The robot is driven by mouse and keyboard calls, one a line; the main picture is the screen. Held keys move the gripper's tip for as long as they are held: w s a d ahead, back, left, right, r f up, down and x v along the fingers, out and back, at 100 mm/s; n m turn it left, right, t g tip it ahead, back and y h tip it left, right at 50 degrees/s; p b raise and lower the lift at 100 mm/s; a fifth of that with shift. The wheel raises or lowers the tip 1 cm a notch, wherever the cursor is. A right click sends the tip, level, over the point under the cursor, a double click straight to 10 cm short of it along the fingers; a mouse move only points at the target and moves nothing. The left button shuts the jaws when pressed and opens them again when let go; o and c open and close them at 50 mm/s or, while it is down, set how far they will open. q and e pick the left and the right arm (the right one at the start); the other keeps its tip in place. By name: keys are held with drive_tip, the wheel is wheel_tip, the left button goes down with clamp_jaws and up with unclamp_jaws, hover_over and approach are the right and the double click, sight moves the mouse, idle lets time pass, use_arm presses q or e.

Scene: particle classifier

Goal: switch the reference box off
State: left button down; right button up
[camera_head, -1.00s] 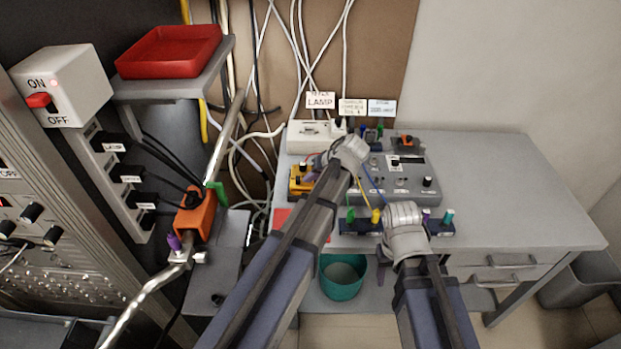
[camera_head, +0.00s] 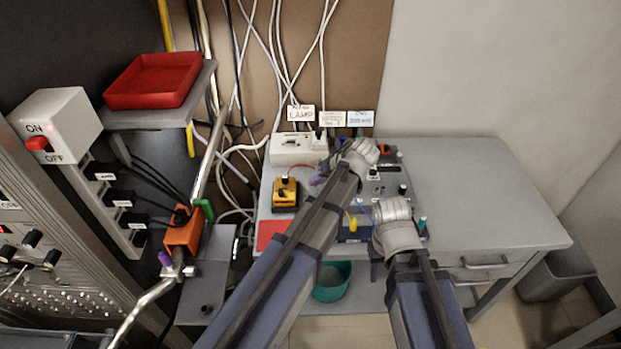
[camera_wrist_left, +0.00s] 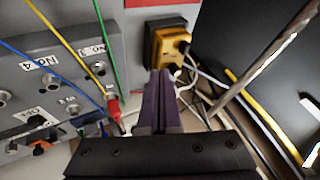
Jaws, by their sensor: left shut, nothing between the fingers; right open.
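No label reading "reference" is legible, so I cannot tell which box it is. A small yellow box (camera_head: 285,194) with a dark top and a light fitting stands on the left of the bench; the left wrist view shows it (camera_wrist_left: 157,45) beyond my fingertips. A grey box (camera_head: 404,178) with jacks and knobs is partly hidden behind my left arm. Its panel (camera_wrist_left: 40,105) carries marks such as No 4. My left gripper (camera_head: 319,181) is shut and empty, right of the yellow box and apart from it. My right gripper (camera_head: 377,268) is open at the bench front; its fingers are mostly hidden.
A white box (camera_head: 298,149) under the LAMP sign stands behind the yellow box. A red sheet (camera_head: 271,234) lies in front of it. Wires and a red plug (camera_wrist_left: 113,107) are close to my left fingers. The bench's right side (camera_head: 480,190) is clear. An ON/OFF box (camera_head: 60,125) is far left.

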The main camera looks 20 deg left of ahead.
use_arm(q)
drive_tip(key=shift+s+d+r, duration=0.1)
drive_tip(key=shift+d+r, duration=0.2)
drive_tip(key=shift+r, duration=0.2)
drive_tip(key=shift+s, duration=0.1)
drive_tip(key=s+d+f+m+g+h, duration=0.1)
drive_tip(key=s+d+m, duration=0.3)
drive_tip(key=s, duration=0.7)
drive_tip(key=s+d+f+m+g+h, duration=0.2)
drive_tip(key=s+d, duration=0.4)
drive_tip(key=s, duration=0.4)
drive_tip(key=f+m+h, duration=0.1)
drive_tip(key=m+h, duration=0.1)
drive_tip(key=shift+s+f+h, duration=0.15)
drive_tip(key=shift+s+h, duration=0.15)
drive_tip(key=shift+s, duration=0.1)
